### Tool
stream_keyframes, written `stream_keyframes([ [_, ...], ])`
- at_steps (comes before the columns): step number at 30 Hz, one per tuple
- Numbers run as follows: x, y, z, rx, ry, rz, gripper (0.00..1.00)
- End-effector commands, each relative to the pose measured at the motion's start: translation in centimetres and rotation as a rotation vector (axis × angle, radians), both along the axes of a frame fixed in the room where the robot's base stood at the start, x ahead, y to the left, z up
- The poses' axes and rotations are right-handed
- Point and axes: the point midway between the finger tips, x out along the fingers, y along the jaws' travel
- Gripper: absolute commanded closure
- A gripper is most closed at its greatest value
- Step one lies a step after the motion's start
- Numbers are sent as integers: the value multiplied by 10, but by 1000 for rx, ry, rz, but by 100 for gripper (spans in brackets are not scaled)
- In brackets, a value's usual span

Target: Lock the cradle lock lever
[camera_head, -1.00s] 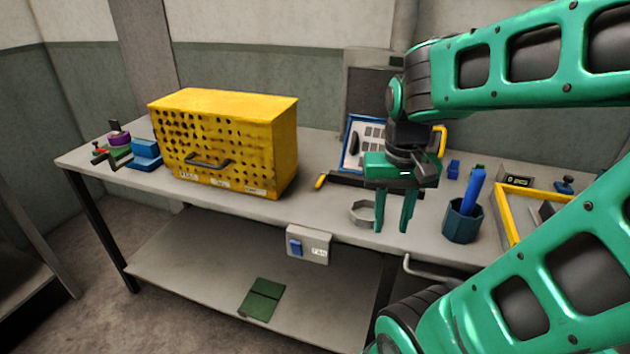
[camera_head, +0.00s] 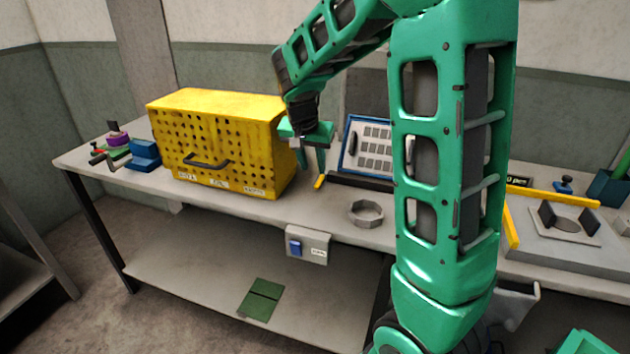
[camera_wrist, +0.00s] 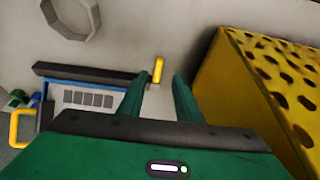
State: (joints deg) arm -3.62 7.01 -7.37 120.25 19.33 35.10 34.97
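A small yellow lever (camera_head: 319,181) stands at the left end of a dark bar (camera_head: 362,182) in front of a blue-framed panel (camera_head: 347,150). I take it for the cradle lock lever. In the wrist view the yellow lever (camera_wrist: 158,69) points away from the dark bar (camera_wrist: 90,72). My gripper (camera_head: 312,168) is open, with its fingers pointing down close to the lever. In the wrist view the lever shows between and just beyond the two fingertips (camera_wrist: 160,78). I see nothing held, and cannot tell whether a finger touches the lever.
A yellow perforated box (camera_head: 230,145) stands close to the left of my gripper. A grey octagonal ring (camera_head: 366,213) lies on the bench in front of the panel. A grey switch box (camera_head: 307,244) hangs on the bench's front edge. My arm hides part of the bench's right side.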

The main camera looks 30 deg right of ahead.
Motion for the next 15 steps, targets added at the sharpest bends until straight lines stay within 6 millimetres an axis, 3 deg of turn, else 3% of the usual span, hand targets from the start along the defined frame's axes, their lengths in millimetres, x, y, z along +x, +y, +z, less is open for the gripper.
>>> stream_keyframes([
  [9,12,-17,-52,0,5,-2,69],
  [15,16,-23,-69,0,3,-1,69],
])
